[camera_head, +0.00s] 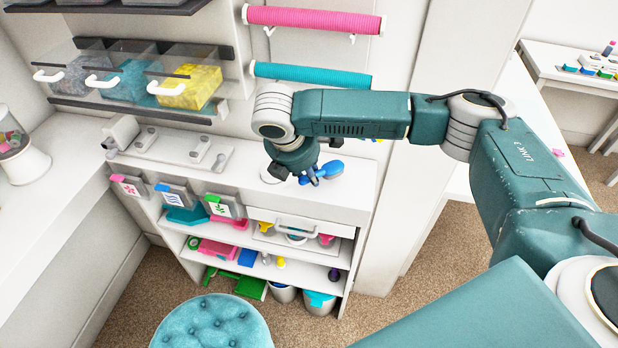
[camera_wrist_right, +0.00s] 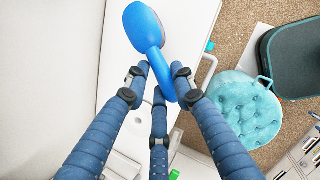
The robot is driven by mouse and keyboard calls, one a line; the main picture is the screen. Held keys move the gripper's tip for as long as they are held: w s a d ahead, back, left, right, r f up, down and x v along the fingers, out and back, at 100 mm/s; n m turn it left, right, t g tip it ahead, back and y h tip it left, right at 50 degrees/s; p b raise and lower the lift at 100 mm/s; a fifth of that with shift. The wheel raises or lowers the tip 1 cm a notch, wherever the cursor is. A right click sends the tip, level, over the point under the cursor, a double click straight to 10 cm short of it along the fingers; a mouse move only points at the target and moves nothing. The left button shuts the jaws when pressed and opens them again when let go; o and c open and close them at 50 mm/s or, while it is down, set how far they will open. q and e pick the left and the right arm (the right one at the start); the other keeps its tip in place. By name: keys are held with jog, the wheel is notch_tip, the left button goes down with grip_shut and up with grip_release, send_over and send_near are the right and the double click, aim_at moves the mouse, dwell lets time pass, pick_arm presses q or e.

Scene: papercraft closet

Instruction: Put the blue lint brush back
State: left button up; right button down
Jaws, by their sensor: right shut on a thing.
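The blue lint brush (camera_head: 332,169) is in my right gripper (camera_head: 312,180), above the white top of the shelf unit (camera_head: 350,197). In the right wrist view the brush's oval blue head (camera_wrist_right: 144,28) points to the top of the picture, and its handle (camera_wrist_right: 164,80) runs down between the three dark blue fingers (camera_wrist_right: 160,84) of my right gripper. The fingers are shut on the handle. The brush appears held up off the surface; the exact gap is unclear. My left gripper is not in view.
Colourful tools fill the shelves below, near a handled drawer (camera_head: 320,245). Clear bins (camera_head: 190,88) hang above. A teal tufted stool (camera_head: 212,325) stands in front.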

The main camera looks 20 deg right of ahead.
notch_tip(320, 180, down, 2)
jog(key=shift+a+f+p, duration=0.15)
jog(key=shift+f+p, duration=0.05)
jog(key=shift+p, duration=0.1)
jog(key=shift+f, duration=0.3)
jog(key=shift+d, duration=0.2)
jog(key=c, duration=1.5)
grip_release()
jog(key=shift+a+f, duration=0.1)
jog(key=shift+o, duration=0.2)
jog(key=b+v, duration=0.2)
jog(key=v, duration=1)
